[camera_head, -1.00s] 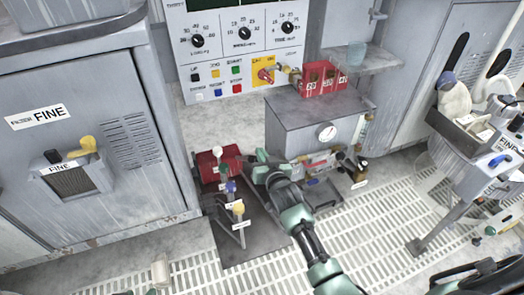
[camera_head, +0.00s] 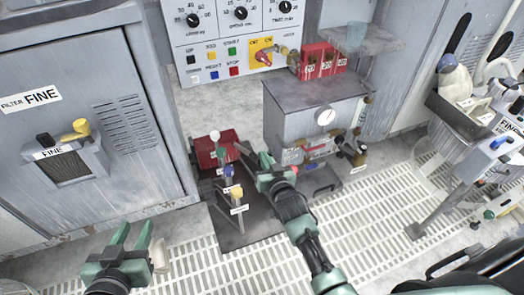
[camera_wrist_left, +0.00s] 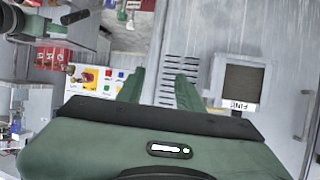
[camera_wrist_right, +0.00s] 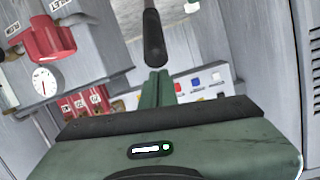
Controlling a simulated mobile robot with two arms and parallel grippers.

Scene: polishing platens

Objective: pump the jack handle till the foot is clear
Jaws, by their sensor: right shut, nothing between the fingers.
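My right gripper (camera_head: 247,155) is shut and empty beside the levers in the head view. In the right wrist view a dark rod with a rounded black grip (camera_wrist_right: 153,38), which looks like the jack handle, ends just beyond the shut fingertips (camera_wrist_right: 158,78). I cannot tell whether they touch. A red block (camera_head: 208,153) stands at the back of a dark floor plate (camera_head: 250,236), left of this gripper. My left gripper (camera_head: 132,240) is open and empty at the lower left; its spread fingers also show in the left wrist view (camera_wrist_left: 163,88). I cannot make out the foot.
Small levers with blue (camera_head: 228,170) and yellow (camera_head: 238,193) knobs stand on the plate. A grey cabinet with a gauge (camera_head: 326,117) is behind my right gripper. The FINE filter cabinet (camera_head: 140,120) fills the left. White floor grating (camera_head: 385,215) is open to the right.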

